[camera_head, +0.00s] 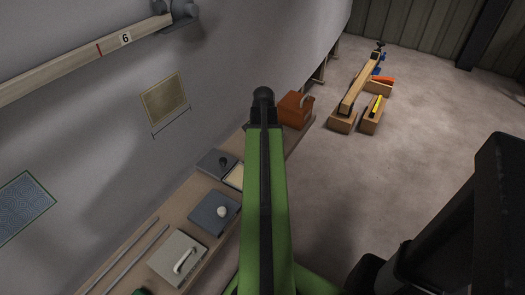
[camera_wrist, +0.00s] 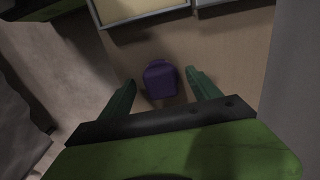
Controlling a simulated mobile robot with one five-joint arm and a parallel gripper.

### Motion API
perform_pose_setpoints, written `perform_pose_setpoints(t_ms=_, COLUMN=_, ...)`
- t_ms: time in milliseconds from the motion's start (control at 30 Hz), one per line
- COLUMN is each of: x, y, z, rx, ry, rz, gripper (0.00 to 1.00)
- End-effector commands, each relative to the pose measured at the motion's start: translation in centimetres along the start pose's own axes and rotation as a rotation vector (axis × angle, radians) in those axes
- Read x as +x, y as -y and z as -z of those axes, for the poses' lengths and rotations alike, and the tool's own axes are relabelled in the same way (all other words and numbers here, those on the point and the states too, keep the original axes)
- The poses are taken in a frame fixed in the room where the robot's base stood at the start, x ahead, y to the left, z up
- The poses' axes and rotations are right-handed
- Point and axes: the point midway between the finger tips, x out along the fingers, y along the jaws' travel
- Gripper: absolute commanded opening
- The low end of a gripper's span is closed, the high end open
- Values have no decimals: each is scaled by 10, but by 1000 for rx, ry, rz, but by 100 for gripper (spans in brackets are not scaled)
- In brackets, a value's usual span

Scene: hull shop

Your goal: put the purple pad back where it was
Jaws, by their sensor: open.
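The purple pad (camera_wrist: 160,80) is a small block on the tan wooden surface (camera_wrist: 225,50) in the wrist view. My gripper (camera_wrist: 161,77) is open, with one green finger on each side of the pad. A gap shows between the pad and each finger, and I cannot tell how far above the surface the fingertips are. In the head view the pad and gripper do not show, and my green arm covers part of the bench.
The wooden bench (camera_head: 136,243) holds a pale box (camera_head: 163,262) with a handle, grey boxes with knobs (camera_head: 203,216) and an orange-brown box (camera_head: 289,110). A framed cream panel (camera_wrist: 125,10) lies beyond the pad.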

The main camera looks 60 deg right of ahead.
Motion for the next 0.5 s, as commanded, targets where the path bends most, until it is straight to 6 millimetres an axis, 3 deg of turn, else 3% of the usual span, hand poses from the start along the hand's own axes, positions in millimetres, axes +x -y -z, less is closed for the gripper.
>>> perform_pose_setpoints(t_ms=500, x=-105, y=0, z=0, rx=1, ry=0, rz=0, gripper=72)
